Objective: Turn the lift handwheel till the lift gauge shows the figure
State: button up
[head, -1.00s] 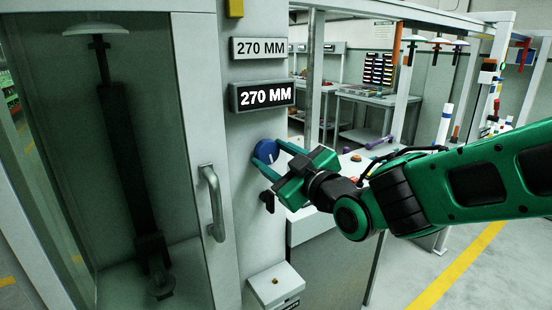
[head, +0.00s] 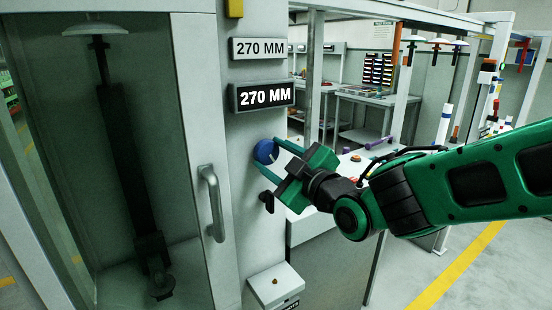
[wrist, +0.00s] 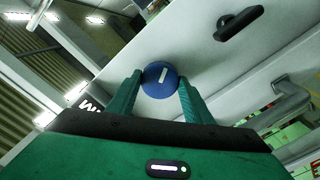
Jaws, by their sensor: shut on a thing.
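The lift handwheel is a small blue round knob (head: 264,151) on the grey post, below the signs. In the wrist view the knob (wrist: 159,79) shows its face with a short white mark, tilted. My gripper (head: 273,155) is shut on it, one green finger on each side. The lift gauge (head: 264,96) is a dark display with bright letters reading 270 MM. A pale plate (head: 259,49) above it also reads 270 MM, so the two figures match.
A glass-fronted cabinet at left holds a dark upright column (head: 125,160) under a pale disc (head: 95,29). Its door handle (head: 212,203) is left of the knob. A black lever (head: 267,200) and a pale box (head: 275,286) are below. Benches stand behind my arm.

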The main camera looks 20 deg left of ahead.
jog(key=o, duration=1)
jog(key=shift+w+d+f, duration=0.1)
jog(key=shift+w+d, duration=0.05)
jog(key=shift+w, duration=0.05)
jog(key=shift+o, duration=0.2)
jog(key=shift+s, duration=0.1)
jog(key=v, duration=1)
jog(key=shift+d, duration=0.25)
jog(key=shift+s, duration=0.15)
